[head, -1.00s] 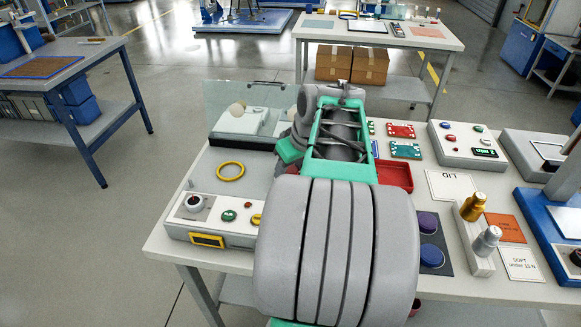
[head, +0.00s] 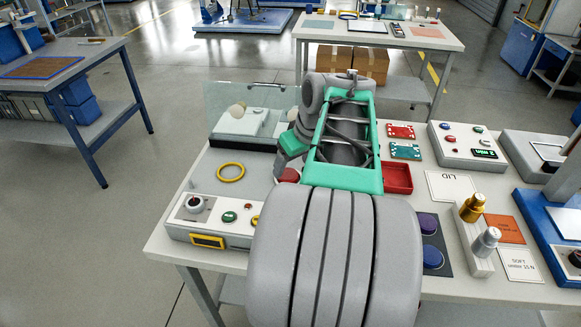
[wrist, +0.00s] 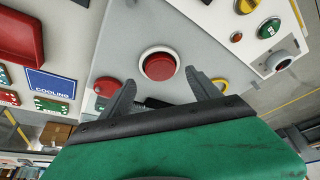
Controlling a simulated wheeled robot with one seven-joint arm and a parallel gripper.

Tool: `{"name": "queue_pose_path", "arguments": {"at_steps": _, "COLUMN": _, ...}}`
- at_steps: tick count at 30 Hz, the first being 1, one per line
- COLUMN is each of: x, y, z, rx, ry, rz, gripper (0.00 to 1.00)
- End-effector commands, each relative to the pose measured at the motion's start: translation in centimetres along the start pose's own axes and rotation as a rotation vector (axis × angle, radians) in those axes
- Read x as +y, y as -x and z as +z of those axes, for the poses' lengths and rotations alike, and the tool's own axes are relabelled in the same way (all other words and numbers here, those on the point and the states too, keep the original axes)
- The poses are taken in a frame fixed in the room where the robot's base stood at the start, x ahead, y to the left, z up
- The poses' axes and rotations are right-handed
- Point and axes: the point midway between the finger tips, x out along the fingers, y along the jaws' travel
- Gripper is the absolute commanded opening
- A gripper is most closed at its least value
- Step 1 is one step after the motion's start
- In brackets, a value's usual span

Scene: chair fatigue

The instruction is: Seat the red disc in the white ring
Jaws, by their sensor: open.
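In the wrist view a round red disc (wrist: 158,67) sits inside a white ring (wrist: 143,52), whose rim shows around it. I cannot tell how deep the disc sits. My gripper (wrist: 160,78) is open and empty, its two dark fingers apart on either side of the disc's near edge. A second red round piece (wrist: 106,87) lies to the left, partly behind the left finger. In the head view a red round piece (head: 288,175) shows just left of my arm; I cannot tell which of the two it is. My arm hides the white ring there.
A yellow ring (head: 231,171) lies on the grey plate left of my arm. A control panel (head: 212,222) stands at the table's front left. A clear screen (head: 245,108) stands behind, and a red tray (head: 397,178) is to the right.

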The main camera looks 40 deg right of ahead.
Motion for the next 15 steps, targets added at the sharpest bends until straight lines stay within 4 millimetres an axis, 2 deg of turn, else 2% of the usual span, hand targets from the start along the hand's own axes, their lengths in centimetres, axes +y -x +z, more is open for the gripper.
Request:
{"name": "queue_pose_path", "arguments": {"at_steps": 1, "x": 0.2, "y": 1.8, "z": -0.2, "rx": 0.005, "ry": -0.002, "rz": 0.005, "gripper": 0.72}}
{"name": "queue_pose_path", "arguments": {"at_steps": 7, "x": 0.1, "y": 6.9, "z": -0.2, "rx": 0.004, "ry": 0.0, "rz": 0.004, "gripper": 0.72}}
{"name": "queue_pose_path", "arguments": {"at_steps": 10, "x": 0.1, "y": 8.4, "z": -0.2, "rx": 0.004, "ry": -0.001, "rz": 0.002, "gripper": 0.72}}
{"name": "queue_pose_path", "arguments": {"at_steps": 15, "x": 0.0, "y": 9.1, "z": -0.1, "rx": 0.003, "ry": 0.002, "rz": 0.001, "gripper": 0.72}}
